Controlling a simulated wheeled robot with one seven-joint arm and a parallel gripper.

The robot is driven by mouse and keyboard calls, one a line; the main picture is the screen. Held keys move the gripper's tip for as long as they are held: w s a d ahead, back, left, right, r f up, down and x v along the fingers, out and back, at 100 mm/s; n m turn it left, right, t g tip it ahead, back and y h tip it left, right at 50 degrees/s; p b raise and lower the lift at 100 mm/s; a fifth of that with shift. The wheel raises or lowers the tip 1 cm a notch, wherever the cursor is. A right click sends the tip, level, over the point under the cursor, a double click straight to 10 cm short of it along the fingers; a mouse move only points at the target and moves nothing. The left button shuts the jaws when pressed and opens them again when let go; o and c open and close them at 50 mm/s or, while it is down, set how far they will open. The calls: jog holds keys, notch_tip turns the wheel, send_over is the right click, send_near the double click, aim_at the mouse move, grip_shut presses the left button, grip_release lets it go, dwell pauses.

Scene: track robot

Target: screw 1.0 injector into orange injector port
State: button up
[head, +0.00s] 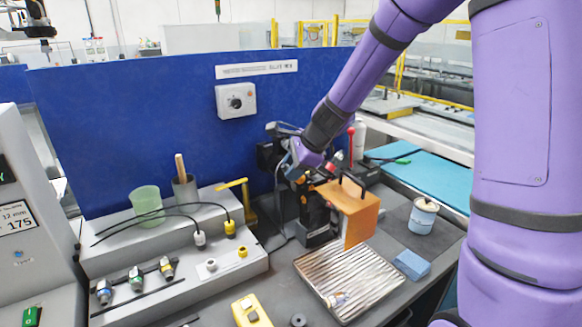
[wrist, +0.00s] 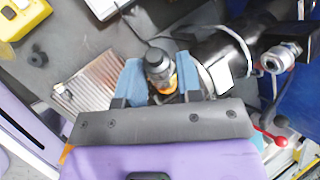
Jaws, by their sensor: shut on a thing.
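In the wrist view, my gripper (wrist: 158,82) has its two blue fingers closed on either side of an injector (wrist: 158,62) with a dark round top and a yellow-orange band lower down. In the head view my gripper (head: 298,166) is at the black test machine (head: 312,215), beside the upper part of it. The injector's lower end is hidden by the fingers and gripper body, so I cannot tell whether it touches a port. I cannot make out the orange port itself.
An orange cover plate (head: 348,210) stands right of the machine. A ridged metal tray (head: 385,283) lies in front. A blue sponge (head: 412,264), a tin (head: 423,215) and a yellow device (head: 252,310) are on the bench. A red-knobbed lever (head: 351,133) rises behind.

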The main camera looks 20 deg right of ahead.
jog(key=shift+d+f, duration=0.25)
jog(key=shift+f, duration=0.05)
jog(key=o, duration=1)
jog(key=shift+r, duration=0.1)
jog(key=v, duration=1)
jog(key=shift+s+d+r, duration=0.1)
jog(key=shift+d+r, duration=0.05)
jog(key=shift+r, duration=0.05)
jog(key=shift+c, duration=0.3)
